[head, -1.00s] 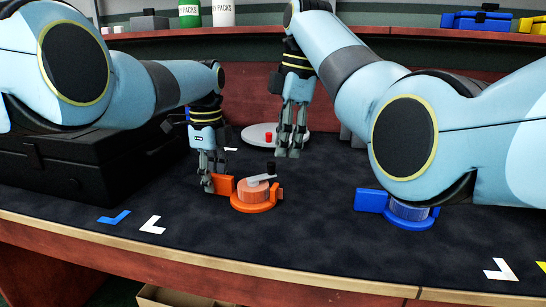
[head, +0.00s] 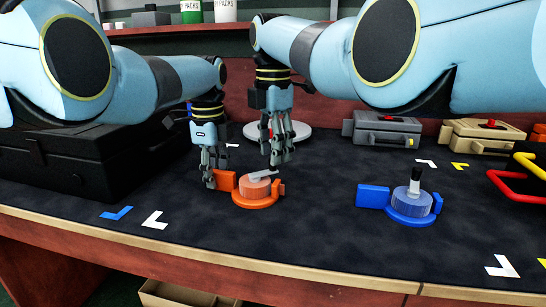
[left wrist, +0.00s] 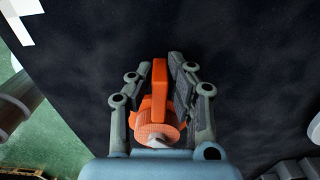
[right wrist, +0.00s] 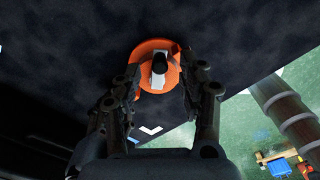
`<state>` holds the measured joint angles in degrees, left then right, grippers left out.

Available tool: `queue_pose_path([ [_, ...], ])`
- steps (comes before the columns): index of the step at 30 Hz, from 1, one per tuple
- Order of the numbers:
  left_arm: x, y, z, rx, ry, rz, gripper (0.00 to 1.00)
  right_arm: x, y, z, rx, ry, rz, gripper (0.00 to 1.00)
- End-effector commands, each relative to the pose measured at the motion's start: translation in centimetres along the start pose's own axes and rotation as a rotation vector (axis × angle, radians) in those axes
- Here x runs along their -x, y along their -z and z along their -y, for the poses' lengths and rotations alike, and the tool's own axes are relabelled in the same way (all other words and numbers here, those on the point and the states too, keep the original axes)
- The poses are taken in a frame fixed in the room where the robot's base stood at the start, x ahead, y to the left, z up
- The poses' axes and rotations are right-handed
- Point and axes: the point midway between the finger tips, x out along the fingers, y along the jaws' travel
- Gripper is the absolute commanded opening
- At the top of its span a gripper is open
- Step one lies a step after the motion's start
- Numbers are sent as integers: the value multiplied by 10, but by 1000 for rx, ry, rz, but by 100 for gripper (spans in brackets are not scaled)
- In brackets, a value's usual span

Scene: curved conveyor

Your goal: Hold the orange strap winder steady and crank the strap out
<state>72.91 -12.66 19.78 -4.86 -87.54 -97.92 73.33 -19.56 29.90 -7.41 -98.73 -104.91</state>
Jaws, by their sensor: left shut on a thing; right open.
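The orange strap winder (head: 257,199) sits on the dark table mat, with a pale crank arm across its round drum. My left gripper (head: 210,183) is shut on its orange side block (head: 227,181); the left wrist view shows the block (left wrist: 159,82) between the fingers. My right gripper (head: 276,158) is open and empty, just above and behind the winder's crank. In the right wrist view the winder (right wrist: 146,52) and its black crank knob (right wrist: 159,63) lie ahead of and between the open fingers (right wrist: 166,85). The knob is hidden behind the right gripper in the head view.
A blue winder (head: 410,208) with an upright dark knob stands to the right. A white round plate (head: 304,132) lies behind my right gripper. Grey (head: 385,131) and tan (head: 480,143) cases stand at the back right. A black case (head: 75,165) is at the left.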

Motion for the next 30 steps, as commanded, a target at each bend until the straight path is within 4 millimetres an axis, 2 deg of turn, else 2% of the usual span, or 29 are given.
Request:
queue_pose_path([
  [6,0,0,0,0,0,0,0,-20,0,0,-1,0,0,41],
  [15,0,0,0,0,0,0,0,-22,0,0,-1,-1,0,40],
  [24,0,0,0,0,0,0,0,-22,0,0,-1,-1,0,0],
  [30,0,0,0,0,0,0,0,-22,0,0,-9,-1,0,0],
])
